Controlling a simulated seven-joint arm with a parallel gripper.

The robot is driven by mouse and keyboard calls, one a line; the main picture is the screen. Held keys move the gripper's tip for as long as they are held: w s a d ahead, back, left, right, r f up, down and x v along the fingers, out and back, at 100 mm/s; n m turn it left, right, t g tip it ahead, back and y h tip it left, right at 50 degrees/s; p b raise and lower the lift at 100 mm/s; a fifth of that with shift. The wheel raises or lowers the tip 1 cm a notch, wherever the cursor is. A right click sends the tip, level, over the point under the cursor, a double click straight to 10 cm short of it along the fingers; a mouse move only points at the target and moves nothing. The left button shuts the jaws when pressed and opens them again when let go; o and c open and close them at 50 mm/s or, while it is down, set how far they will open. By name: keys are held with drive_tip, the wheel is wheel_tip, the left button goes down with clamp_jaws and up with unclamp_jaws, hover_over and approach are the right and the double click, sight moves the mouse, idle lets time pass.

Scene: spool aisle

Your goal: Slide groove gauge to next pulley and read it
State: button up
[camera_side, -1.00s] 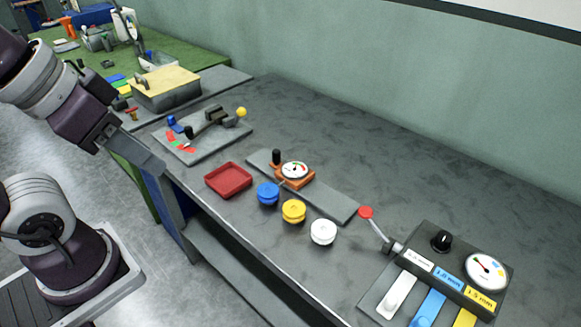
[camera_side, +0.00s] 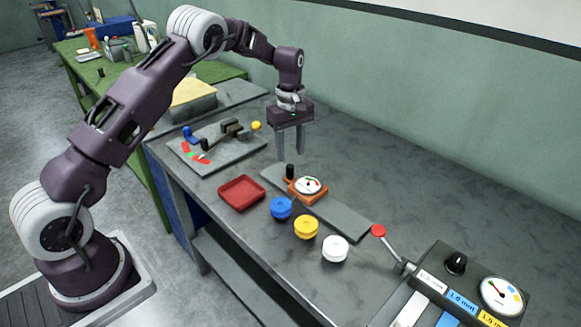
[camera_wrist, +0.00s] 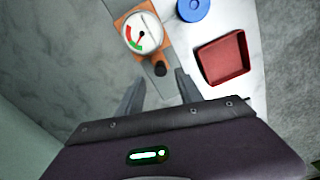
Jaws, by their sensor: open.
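The groove gauge (camera_side: 309,186) has an orange base, a round white dial with coloured sectors and a black knob (camera_side: 289,172). It sits on a flat grey rail (camera_side: 342,216), level with the blue pulley (camera_side: 280,207). The yellow pulley (camera_side: 306,227) and white pulley (camera_side: 335,249) follow along the row. My gripper (camera_side: 290,155) points down, open and empty, above the knob end of the gauge. In the wrist view the gauge dial (camera_wrist: 134,33) is beyond my open fingers (camera_wrist: 158,88), with the knob (camera_wrist: 160,68) roughly between them. The dial reading is too small to tell.
A red tray (camera_side: 242,193) lies left of the blue pulley. A panel with a black knob (camera_side: 455,264), a round dial and coloured labels is at lower right, with a red-tipped lever (camera_side: 379,230) beside it. A grey board with small parts (camera_side: 214,150) lies behind the tray.

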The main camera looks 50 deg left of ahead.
sight(291, 166)
wheel_tip(291, 166, down, 6)
drive_tip(key=shift+f, duration=0.2)
clamp_jaws()
drive_tip(key=shift+r, duration=0.1)
idle(1.3)
